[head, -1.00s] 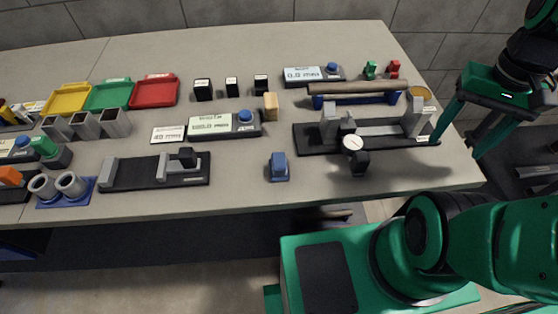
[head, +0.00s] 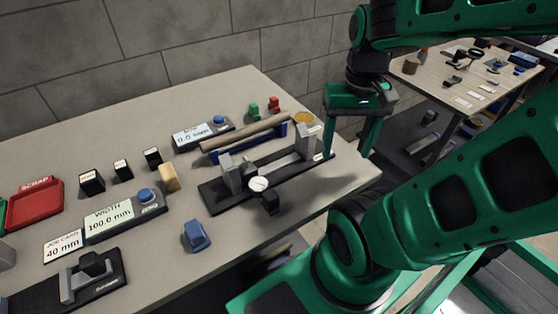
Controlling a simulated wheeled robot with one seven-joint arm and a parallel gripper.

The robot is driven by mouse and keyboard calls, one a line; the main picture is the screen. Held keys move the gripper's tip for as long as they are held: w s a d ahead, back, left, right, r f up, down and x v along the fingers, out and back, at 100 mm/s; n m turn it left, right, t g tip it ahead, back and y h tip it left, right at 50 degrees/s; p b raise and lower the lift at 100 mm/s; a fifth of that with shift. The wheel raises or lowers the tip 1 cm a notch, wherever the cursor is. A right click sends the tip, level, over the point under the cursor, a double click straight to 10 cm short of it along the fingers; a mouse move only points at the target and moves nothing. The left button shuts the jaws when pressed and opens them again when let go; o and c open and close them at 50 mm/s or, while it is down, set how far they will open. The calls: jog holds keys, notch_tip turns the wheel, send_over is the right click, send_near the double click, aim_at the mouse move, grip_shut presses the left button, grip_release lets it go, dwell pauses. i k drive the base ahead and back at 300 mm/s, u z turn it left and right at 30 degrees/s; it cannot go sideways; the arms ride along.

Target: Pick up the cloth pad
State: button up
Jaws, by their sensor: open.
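I cannot tell for certain which thing is the cloth pad. A small blue piece (head: 196,236) lies on the near part of the table. A small tan block (head: 168,178) stands behind it, beside the width display. Either could be the pad. My gripper (head: 348,152) is open and empty, fingers down, at the table's right end. It is to the right of both pieces and well apart from them.
A gauge fixture (head: 210,195) with a round dial and a blue rack (head: 246,145) holding a rod stand between the small pieces and my gripper. The width display (head: 110,217) and several black blocks are at left. Bare table (head: 150,110) lies behind.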

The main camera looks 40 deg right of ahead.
aim_at(197, 237)
jog(key=z, duration=0.8)
jog(key=k, duration=1.8)
jog(key=u, duration=0.75)
jog(key=i, duration=1)
